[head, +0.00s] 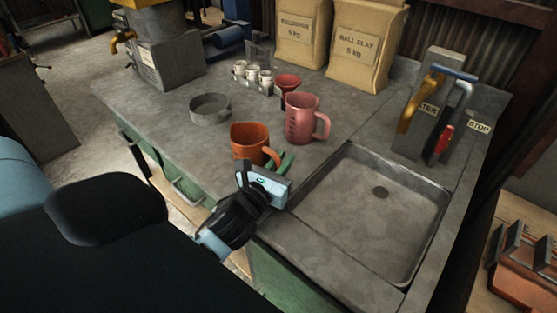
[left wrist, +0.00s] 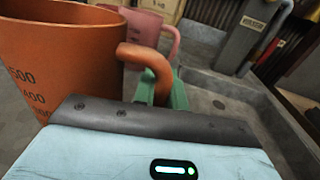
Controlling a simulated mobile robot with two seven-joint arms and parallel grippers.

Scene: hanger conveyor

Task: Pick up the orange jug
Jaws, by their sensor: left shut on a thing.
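The orange jug (head: 249,142) stands upright on the grey counter, left of the sink. In the left wrist view the orange jug (left wrist: 62,62) fills the left side, with dark measuring marks on its wall and its handle to the right. My left gripper (head: 279,163) is at the handle. Its green fingers (left wrist: 165,88) are shut on the jug's handle. Whether the base touches the counter is hard to tell, but the jug looks to be standing on it. My right gripper is not in view.
A pink jug (head: 301,118) stands just behind. A grey round dish (head: 210,107), a red funnel (head: 287,84) and several small tins are farther back. The sink (head: 385,225) lies right, with taps (head: 437,112) behind it. Clay bags (head: 365,48) stand at the back.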

